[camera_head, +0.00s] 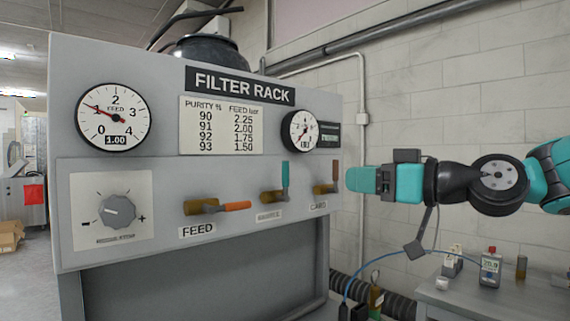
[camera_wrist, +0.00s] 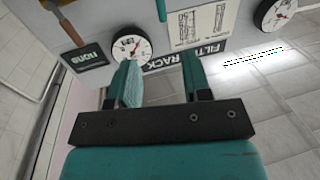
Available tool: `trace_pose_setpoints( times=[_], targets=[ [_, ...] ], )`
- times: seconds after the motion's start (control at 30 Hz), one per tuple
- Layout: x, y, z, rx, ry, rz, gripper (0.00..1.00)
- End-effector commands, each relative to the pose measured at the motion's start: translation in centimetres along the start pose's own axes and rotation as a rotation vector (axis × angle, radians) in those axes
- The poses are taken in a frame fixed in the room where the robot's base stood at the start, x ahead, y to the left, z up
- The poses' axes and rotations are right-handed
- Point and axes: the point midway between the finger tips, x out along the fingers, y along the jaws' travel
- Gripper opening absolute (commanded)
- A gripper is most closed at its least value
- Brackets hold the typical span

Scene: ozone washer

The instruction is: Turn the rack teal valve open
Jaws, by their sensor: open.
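The teal valve (camera_head: 285,176) is the middle of three valves on the filter rack panel (camera_head: 155,235). Its teal lever stands upright above a brass body (camera_head: 270,197). A teal strip, apparently this lever (camera_wrist: 161,9), shows at the top edge of the wrist view, which is upside down. My gripper (camera_head: 352,180) is to the right of the teal valve, past the rightmost valve, and apart from both. In the wrist view my gripper (camera_wrist: 160,80) is open, with nothing between its fingers.
The orange feed lever (camera_head: 236,206) lies horizontal at left. The rightmost valve has an upright brown lever (camera_head: 335,176) close to my gripper. A small gauge (camera_head: 300,131) sits above the valves. A grey table (camera_head: 500,295) with small bottles stands lower right.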

Motion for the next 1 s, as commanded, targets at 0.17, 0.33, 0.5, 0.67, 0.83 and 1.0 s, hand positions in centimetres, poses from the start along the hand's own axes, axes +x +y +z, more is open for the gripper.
trace_pose_setpoints(
  times=[0.17, 0.33, 0.5, 0.67, 0.83, 1.0],
  targets=[
    [3.5, -0.2, -0.3, 0.004, -0.005, -0.008, 0.45],
    [7.5, -0.3, -0.3, 0.005, -0.007, -0.008, 0.45],
    [11.3, -0.4, -0.3, 0.004, -0.007, -0.007, 0.45],
    [14.2, -0.3, -0.1, 0.004, -0.007, -0.005, 0.45],
    [15.9, -0.2, 0.1, 0.004, -0.007, -0.003, 0.45],
    [16.4, -0.2, 0.3, 0.002, -0.006, -0.002, 0.45]
  ],
)
